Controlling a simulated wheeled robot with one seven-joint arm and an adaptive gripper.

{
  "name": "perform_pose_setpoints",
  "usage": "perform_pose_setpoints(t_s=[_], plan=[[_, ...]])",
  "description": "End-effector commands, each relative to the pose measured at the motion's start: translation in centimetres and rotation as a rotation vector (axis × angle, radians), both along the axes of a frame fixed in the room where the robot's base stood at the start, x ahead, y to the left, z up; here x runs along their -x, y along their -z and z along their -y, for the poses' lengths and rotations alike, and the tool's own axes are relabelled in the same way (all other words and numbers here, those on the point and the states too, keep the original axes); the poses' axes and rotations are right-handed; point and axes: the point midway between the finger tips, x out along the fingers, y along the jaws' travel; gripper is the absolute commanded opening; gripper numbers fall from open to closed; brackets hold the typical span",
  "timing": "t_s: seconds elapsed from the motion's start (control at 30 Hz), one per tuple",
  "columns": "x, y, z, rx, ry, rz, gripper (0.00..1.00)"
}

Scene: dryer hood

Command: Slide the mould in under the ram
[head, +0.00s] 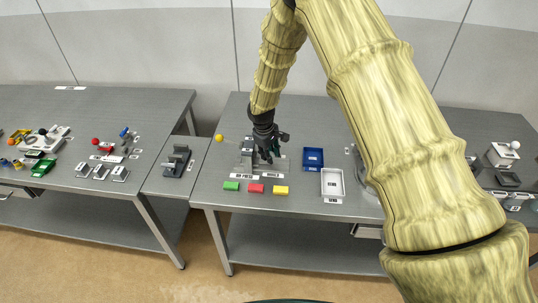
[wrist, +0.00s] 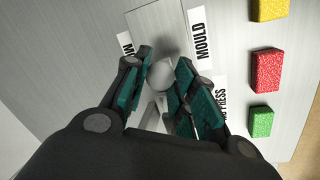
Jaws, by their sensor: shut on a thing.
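My gripper (wrist: 160,82) is closed around a pale grey round knob (wrist: 160,74), which I take to be the mould's. The rest of the mould is mostly hidden by the fingers. In the head view my gripper (head: 272,150) is low over the table, just right of the grey press (head: 247,152), which has a lever with a yellow ball (head: 219,138). The ram and the gap under it are too small and covered to make out. A MOULD label (wrist: 200,35) lies beside the knob in the wrist view.
Green (head: 231,186), red (head: 256,188) and yellow (head: 281,190) blocks lie along the front of the table. A blue tray (head: 313,168) and a white tray (head: 345,183) stand to the right. My arm covers the table further right.

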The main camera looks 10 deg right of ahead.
Motion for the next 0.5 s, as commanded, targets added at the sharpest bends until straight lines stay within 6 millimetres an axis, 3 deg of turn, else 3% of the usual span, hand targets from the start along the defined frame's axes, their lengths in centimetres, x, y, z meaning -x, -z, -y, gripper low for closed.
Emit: perform_pose_setpoints(t_s=[0.17,0.2,0.3,0.5], plan=[[-0.23,-0.13,-0.4,-0.004,-0.003,0.006,0.0],[-0.24,-0.13,-0.44,-0.004,-0.004,0.006,0.3],[-0.22,-0.13,-0.39,-0.004,-0.004,0.005,0.48],[-0.09,-0.08,-0.07,-0.003,-0.001,0.004,0.49]])
